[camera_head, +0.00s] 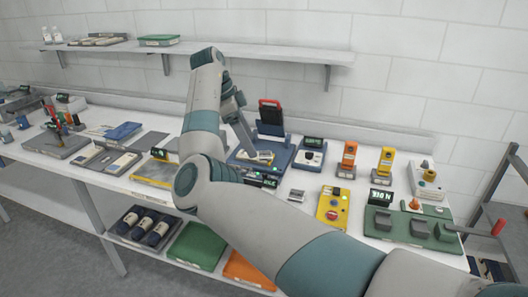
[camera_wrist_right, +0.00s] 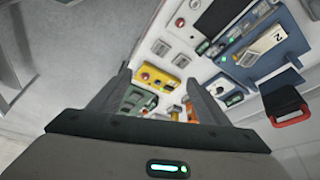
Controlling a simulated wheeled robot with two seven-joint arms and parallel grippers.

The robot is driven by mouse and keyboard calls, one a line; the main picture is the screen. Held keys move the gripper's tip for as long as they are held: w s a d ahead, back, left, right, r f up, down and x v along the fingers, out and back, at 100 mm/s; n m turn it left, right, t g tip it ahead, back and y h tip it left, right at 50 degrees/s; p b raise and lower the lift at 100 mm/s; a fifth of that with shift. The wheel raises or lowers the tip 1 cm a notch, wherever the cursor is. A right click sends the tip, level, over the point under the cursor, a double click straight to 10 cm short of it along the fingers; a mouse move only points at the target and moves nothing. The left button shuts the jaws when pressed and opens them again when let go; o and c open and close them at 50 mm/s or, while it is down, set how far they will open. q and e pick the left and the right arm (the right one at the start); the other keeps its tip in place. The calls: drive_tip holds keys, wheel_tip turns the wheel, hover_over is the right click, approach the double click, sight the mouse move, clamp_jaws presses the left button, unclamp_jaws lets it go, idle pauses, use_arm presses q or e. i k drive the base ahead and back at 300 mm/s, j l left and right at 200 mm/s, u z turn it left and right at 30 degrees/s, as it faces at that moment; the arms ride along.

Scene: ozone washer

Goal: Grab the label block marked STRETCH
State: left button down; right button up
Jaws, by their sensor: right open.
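Several small dark blocks with green lettering stand on the bench. One is on the blue station (camera_head: 310,143), one at the front edge (camera_head: 268,182), one by the green mat (camera_head: 380,197) and one farther left (camera_head: 160,153). Their lettering is too small to read, so I cannot tell which is marked STRETCH. My right gripper (camera_head: 246,133) is open above the blue tray in the middle. In the right wrist view my right gripper (camera_wrist_right: 160,88) shows two spread fingers with nothing between them. My left gripper is not in view.
A blue tray (camera_head: 237,158) with an upright dark panel with a red frame (camera_head: 270,112) lies below the right gripper. A wall shelf (camera_head: 250,50) runs behind.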

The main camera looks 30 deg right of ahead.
sight(263, 156)
drive_tip(key=i+l, duration=0.35)
drive_tip(key=i, duration=0.15)
drive_tip(key=i+l, duration=0.35)
drive_tip(key=i, duration=0.1)
